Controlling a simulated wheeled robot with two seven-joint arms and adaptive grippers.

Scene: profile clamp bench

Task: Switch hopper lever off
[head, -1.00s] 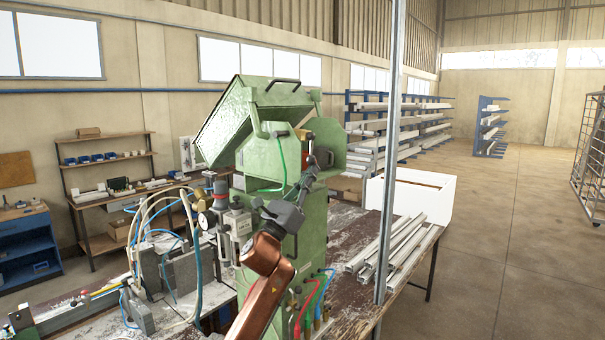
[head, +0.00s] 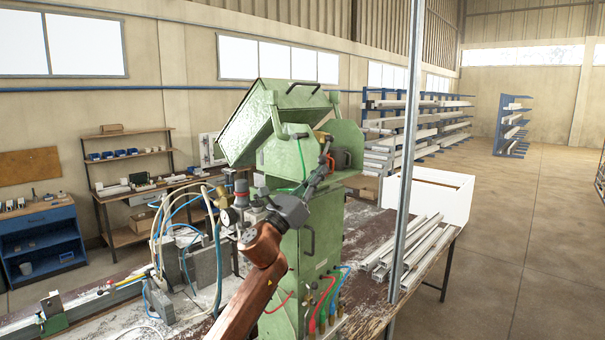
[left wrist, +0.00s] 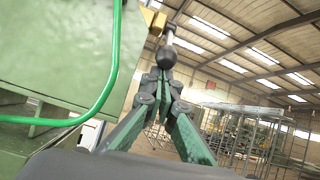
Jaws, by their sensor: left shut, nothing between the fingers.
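The green hopper machine (head: 318,240) stands on the bench with its tilted lid box at the top. In the left wrist view, the lever is a metal rod with a black ball knob (left wrist: 167,57), coming from a yellow bracket (left wrist: 153,18) beside the green housing. My left gripper (left wrist: 160,78) is shut and empty, its fingertips just below the knob; I cannot tell whether they touch it. In the head view, my left gripper (head: 325,165) is in front of the machine's upper opening, where the lever is too small to make out clearly. My right gripper is not in view.
A green hose (left wrist: 112,70) loops close by on the left of the wrist view. A grey upright post (head: 409,150) stands right of the machine, with metal profiles (head: 408,245) and a white box (head: 428,193) behind it. Valves and hoses crowd the left side.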

